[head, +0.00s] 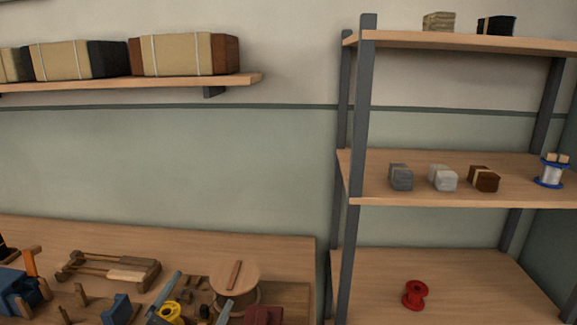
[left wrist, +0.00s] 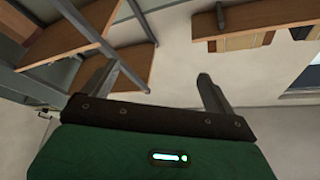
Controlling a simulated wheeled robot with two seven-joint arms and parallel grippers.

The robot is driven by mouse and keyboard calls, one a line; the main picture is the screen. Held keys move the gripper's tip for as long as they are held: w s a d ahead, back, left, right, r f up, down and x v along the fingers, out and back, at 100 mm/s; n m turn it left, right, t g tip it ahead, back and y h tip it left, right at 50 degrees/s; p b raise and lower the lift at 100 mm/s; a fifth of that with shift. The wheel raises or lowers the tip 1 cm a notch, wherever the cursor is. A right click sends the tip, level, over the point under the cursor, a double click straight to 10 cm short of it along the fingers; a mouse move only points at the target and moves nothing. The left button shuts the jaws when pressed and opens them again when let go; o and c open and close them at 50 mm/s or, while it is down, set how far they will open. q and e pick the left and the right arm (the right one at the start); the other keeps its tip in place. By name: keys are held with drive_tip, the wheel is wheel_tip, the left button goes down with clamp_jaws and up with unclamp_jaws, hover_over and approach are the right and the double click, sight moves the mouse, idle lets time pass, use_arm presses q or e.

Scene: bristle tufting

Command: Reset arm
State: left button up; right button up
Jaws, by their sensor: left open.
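My left gripper (left wrist: 159,70) shows in the left wrist view, with two grey fingers wide apart on a dark brown mount and a green body. Nothing is held between the fingers. It appears clear of the shelves, which show upside down beyond it. My right gripper is not in view.
A shelf rack (head: 358,130) at right holds small bundles, a blue-rimmed spool (head: 550,171) and a red spool (head: 415,295). A wall shelf (head: 150,82) carries wrapped bundles. The workbench (head: 285,250) at lower left is crowded with tools and wooden parts.

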use_arm(q)
drive_tip(key=s+a+f+n+g+y, duration=0.3)
drive_tip(key=a+f+n+y, duration=0.1)
drive_tip(key=f, duration=0.4)
drive_tip(key=s+a+f+n+g+y, duration=0.25)
drive_tip(key=f+n+g+y, duration=0.2)
drive_tip(key=f, duration=0.35)
drive_tip(key=s+f+g, duration=0.5)
drive_tip(key=s+f, duration=0.2)
drive_tip(key=s, duration=0.2)
drive_tip(key=s+f+g, duration=0.5)
drive_tip(key=s+f, duration=0.1)
drive_tip(key=s, duration=0.4)
wheel_tip(320, 180, down, 26)
drive_tip(key=w+p, duration=0.1)
drive_tip(key=p, duration=0.2)
drive_tip(key=s+a+f+g+p, duration=0.2)
drive_tip(key=s+a+f, duration=0.1)
drive_tip(key=s+f, duration=1.6)
drive_tip(key=shift+s+a+f, duration=0.15)
drive_tip(key=shift+s+f, duration=0.05)
drive_tip(key=shift+s, duration=0.3)
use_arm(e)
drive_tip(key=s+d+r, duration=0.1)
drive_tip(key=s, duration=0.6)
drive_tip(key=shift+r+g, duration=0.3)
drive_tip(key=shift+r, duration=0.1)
